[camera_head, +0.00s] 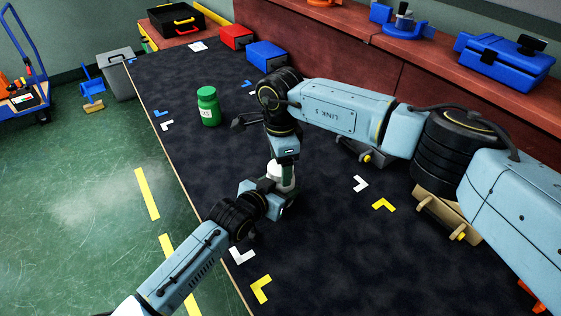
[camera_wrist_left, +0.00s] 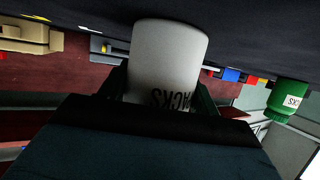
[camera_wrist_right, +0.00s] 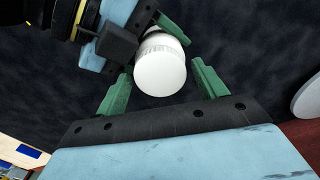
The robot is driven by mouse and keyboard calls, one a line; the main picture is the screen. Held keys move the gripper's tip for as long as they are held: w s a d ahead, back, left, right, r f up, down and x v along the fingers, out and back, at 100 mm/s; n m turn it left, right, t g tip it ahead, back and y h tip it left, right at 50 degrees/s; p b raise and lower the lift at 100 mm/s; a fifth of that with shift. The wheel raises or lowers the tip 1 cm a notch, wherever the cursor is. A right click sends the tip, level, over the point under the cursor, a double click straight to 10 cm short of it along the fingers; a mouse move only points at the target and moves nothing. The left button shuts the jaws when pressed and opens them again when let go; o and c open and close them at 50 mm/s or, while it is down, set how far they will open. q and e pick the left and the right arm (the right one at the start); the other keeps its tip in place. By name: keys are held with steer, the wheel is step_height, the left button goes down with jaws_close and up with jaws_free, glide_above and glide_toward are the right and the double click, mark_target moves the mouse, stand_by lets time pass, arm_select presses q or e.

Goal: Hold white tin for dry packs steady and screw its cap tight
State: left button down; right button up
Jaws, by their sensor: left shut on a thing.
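The white tin (camera_head: 281,181) stands upright on the dark conveyor belt. My left gripper (camera_head: 275,187) is shut on its body from the near side. In the left wrist view the tin (camera_wrist_left: 168,62) fills the space between the fingers, with upside-down lettering partly hidden. The white cap (camera_wrist_right: 160,72) sits on top of the tin, with a ribbed side showing; I cannot tell how tight it is. My right gripper (camera_head: 284,163) points down over the cap. In the right wrist view its green fingers (camera_wrist_right: 161,87) are open, with gaps on both sides of the cap.
A green jar (camera_head: 209,108) stands on the belt (camera_head: 330,250) to the left, behind the tin. Blue (camera_head: 267,55) and red (camera_head: 236,37) boxes are along the far edge. White and yellow corner marks lie on the belt. The belt around the tin is mostly clear.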

steer(key=shift+o, duration=0.4)
steer(key=shift+r, duration=0.1)
steer(key=shift+r, duration=2.2)
steer(key=shift+c, duration=0.4)
steer(key=shift+r+n, duration=1.7)
steer(key=shift+f, duration=4)
steer(key=shift+c, duration=0.2)
